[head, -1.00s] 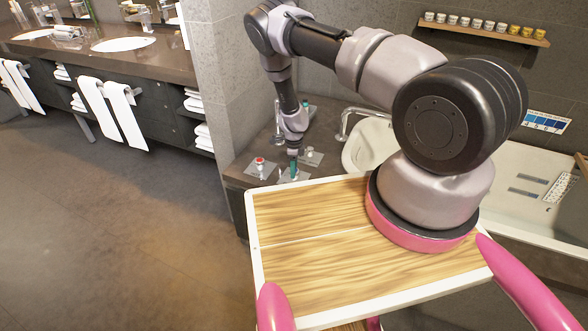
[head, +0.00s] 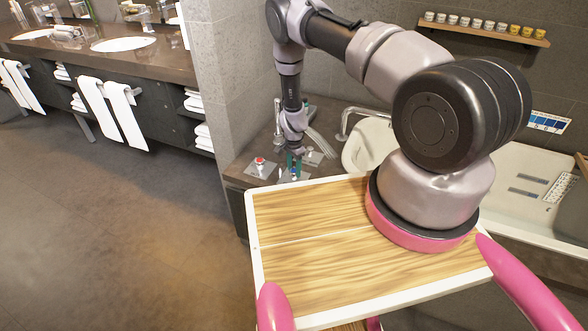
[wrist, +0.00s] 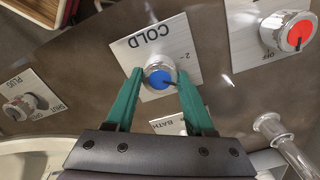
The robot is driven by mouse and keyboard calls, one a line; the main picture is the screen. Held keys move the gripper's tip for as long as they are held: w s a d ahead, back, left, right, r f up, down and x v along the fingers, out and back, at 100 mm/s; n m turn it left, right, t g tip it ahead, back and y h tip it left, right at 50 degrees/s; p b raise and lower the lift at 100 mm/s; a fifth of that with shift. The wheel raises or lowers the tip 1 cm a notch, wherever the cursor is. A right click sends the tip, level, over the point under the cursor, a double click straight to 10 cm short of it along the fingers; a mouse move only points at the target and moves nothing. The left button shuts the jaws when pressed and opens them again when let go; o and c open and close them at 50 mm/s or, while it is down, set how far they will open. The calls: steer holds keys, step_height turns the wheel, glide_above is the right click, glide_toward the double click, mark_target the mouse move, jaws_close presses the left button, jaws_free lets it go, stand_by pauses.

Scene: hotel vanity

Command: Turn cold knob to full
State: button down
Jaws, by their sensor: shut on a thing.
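The cold knob (wrist: 158,77) has a blue cap, a silver collar and a dark pointer. It stands on a white plate (wrist: 176,38) marked COLD in the wrist view. The pointer aims to the right and slightly down in that view. My gripper (wrist: 159,76) has its green fingers on either side of the knob, shut on it. The fingertips reach down to the plate area. In the head view my gripper (head: 293,164) points down at the counter, and the knob is mostly hidden by the fingers.
A red-capped knob (wrist: 299,32) stands close by on its own plate. A PLUG knob (wrist: 22,106) is on the other side. A plate marked BATH (wrist: 172,122) is partly hidden by my gripper. A metal pipe (wrist: 275,130) rises nearby. The bathtub (head: 365,145) is to the right.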

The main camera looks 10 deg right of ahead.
mark_target(294, 170)
steer(key=n, duration=0.3)
steer(key=shift+n, duration=2.3)
steer(key=shift+c, duration=1.3)
jaws_free()
step_height(294, 170, up, 11)
